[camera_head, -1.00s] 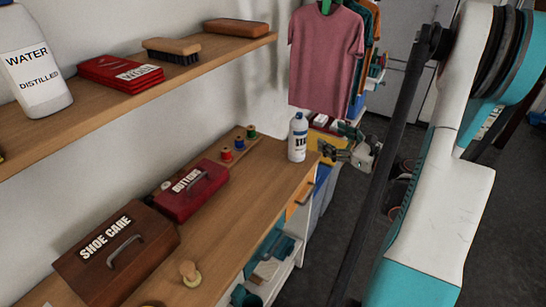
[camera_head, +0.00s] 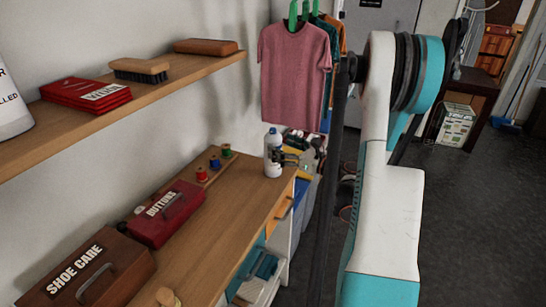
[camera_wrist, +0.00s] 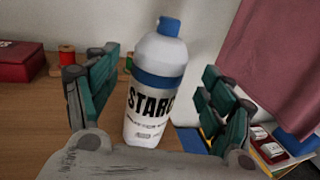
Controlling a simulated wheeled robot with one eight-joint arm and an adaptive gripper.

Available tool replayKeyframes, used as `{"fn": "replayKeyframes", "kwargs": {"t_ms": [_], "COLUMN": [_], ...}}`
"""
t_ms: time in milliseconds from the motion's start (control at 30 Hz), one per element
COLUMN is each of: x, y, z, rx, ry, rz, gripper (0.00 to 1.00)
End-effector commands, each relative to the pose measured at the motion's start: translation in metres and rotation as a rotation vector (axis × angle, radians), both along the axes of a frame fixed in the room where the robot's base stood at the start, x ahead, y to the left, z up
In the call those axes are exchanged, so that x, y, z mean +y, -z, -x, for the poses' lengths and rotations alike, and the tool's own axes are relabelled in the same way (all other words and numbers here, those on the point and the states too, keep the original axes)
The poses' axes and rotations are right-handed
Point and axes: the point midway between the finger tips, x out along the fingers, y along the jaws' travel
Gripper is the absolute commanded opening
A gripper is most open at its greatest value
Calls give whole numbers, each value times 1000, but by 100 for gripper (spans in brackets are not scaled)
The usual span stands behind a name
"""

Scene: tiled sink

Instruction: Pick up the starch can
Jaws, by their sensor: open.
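The starch can (camera_head: 273,152) is white with a blue cap and a blue band. It stands upright near the far right end of the wooden counter. My gripper (camera_head: 290,156) is beside the can on its right in the head view. In the wrist view the can (camera_wrist: 154,92) stands between the two open fingers of my gripper (camera_wrist: 158,95), tilted slightly in the picture. A gap shows between the can and each finger. The lower edge of the can is near my gripper's palm.
On the counter (camera_head: 228,210) are several thread spools (camera_head: 214,162), a red buttons box (camera_head: 165,213) and a brown shoe care box (camera_head: 88,270). A shelf (camera_head: 150,100) hangs above. A pink shirt (camera_head: 295,72) hangs behind the can.

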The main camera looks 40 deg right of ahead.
Motion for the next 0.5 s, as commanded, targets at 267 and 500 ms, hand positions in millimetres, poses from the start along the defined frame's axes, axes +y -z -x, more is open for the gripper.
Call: {"fn": "replayKeyframes", "kwargs": {"t_ms": [267, 500], "x": [7, 7], "y": [2, 0], "z": [-38, -43], "rx": [0, 0], "ry": [-3, -1], "rz": [0, 0], "gripper": [75, 75]}}
